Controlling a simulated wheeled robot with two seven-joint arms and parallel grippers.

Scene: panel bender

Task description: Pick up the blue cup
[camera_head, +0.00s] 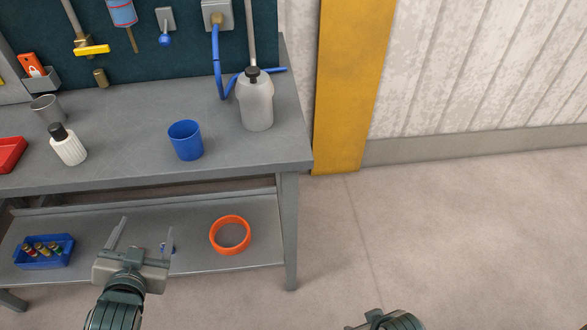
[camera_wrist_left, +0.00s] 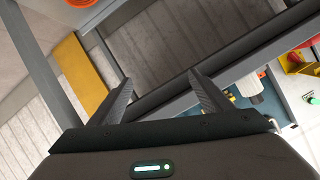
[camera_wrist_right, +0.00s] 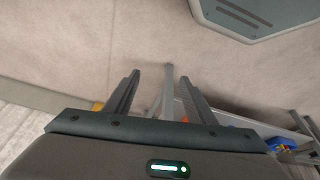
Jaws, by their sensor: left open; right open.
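The blue cup (camera_head: 186,141) stands upright on the grey workbench top (camera_head: 110,170), near its front edge, in the head view. My left gripper (camera_head: 145,232) is open and empty. In the head view it appears below the cup and to its left, over the lower shelf and apart from the cup. Its two spread fingers also show in the left wrist view (camera_wrist_left: 158,80). My right gripper (camera_wrist_right: 159,80) is open and empty in the right wrist view. In the head view only part of my right arm shows at the bottom edge. I cannot make out the cup in either wrist view.
A grey jug (camera_head: 256,105) stands right of the cup. A white bottle (camera_head: 68,148), a metal cup (camera_head: 46,109) and a red tray (camera_head: 10,154) are to its left. Floor right of the bench is clear.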

